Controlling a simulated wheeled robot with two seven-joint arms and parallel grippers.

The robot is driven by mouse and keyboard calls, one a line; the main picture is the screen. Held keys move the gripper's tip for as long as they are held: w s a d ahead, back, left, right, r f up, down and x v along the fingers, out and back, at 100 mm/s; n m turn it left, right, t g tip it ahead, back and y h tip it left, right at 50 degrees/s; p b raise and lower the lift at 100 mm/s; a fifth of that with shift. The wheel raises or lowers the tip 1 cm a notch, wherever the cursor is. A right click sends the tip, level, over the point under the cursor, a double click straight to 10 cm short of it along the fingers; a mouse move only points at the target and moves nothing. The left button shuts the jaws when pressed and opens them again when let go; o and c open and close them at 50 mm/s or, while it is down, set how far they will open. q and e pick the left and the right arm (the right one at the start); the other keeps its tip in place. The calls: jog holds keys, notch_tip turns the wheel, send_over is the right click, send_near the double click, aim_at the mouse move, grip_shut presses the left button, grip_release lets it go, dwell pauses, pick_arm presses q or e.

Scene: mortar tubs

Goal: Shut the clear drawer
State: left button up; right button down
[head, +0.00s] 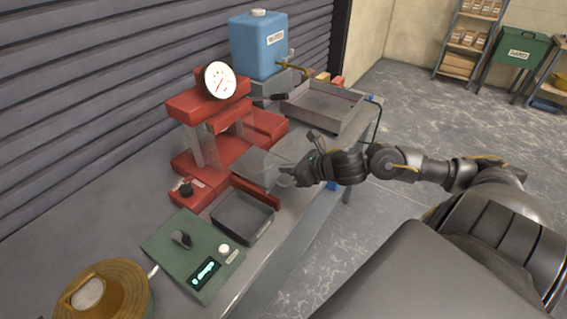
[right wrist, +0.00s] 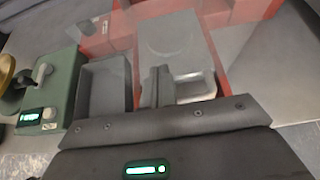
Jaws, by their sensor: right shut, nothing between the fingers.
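The red press (head: 190,165) stands on the bench against the wall, with a round white gauge on top. What seems to be the clear drawer (head: 262,166) reaches out of its base toward the bench's front edge. It looks greyish and see-through, and its exact outline is hard to tell. Contact is unclear. My left gripper is out of view.
A dark open tray (head: 243,217) sits in front of the press, beside a green box with a display (head: 192,252). A blue tank (head: 258,45) and a larger grey tray (head: 322,105) stand farther back.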

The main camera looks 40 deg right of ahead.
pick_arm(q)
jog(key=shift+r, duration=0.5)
pick_arm(e)
jog(key=shift+w+a, duration=0.2)
jog(key=shift+w, duration=0.6)
